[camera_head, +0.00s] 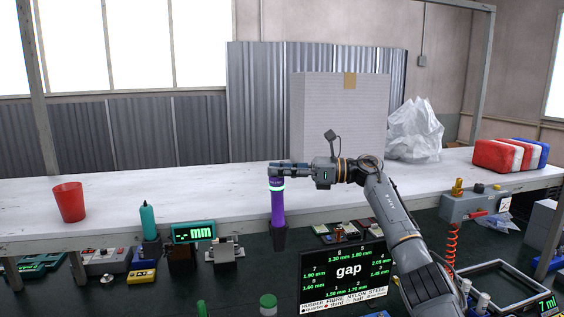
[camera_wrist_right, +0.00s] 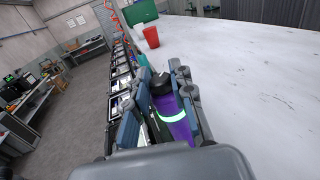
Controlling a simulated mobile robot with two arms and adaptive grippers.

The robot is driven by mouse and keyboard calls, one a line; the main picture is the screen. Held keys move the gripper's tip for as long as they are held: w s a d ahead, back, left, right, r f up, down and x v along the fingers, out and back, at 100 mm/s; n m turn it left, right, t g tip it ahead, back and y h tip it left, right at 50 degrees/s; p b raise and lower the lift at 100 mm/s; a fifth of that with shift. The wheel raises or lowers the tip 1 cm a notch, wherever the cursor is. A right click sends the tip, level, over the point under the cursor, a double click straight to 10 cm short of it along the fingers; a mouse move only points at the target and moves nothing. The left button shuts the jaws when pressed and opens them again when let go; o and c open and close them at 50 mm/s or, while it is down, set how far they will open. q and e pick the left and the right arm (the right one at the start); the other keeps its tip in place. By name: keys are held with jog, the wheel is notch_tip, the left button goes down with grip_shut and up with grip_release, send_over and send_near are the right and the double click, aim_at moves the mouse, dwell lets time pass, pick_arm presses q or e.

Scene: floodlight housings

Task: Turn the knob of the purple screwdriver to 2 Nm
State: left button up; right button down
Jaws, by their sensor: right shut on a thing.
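The purple screwdriver (camera_head: 278,208) stands upright in a dark holder (camera_head: 280,237) at the front edge of the white table. A pale green glowing ring circles its upper part. My right gripper (camera_head: 279,170) is shut on the top of the screwdriver, coming in level from the right. In the right wrist view the purple screwdriver (camera_wrist_right: 177,122) with its black knob (camera_wrist_right: 161,84) sits between the fingers of my right gripper (camera_wrist_right: 160,88). The torque setting on the knob cannot be read. My left gripper is not in view.
A teal screwdriver (camera_head: 149,222) and a display reading mm (camera_head: 194,232) stand left of it. A red cup (camera_head: 69,202) is on the white table (camera_head: 120,190). A gap display (camera_head: 345,272) stands lower right. A white bag (camera_head: 414,130) lies behind. The table's middle is clear.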

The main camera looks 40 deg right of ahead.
jog(key=shift+w+a+f+n+g+y+p, duration=0.1)
jog(key=shift+a+n+g+y+p, duration=0.15)
jog(key=shift+n+g+y+p, duration=0.8)
jog(key=shift+g+p, duration=0.25)
jog(key=shift+p, duration=0.05)
jog(key=shift+f, duration=0.1)
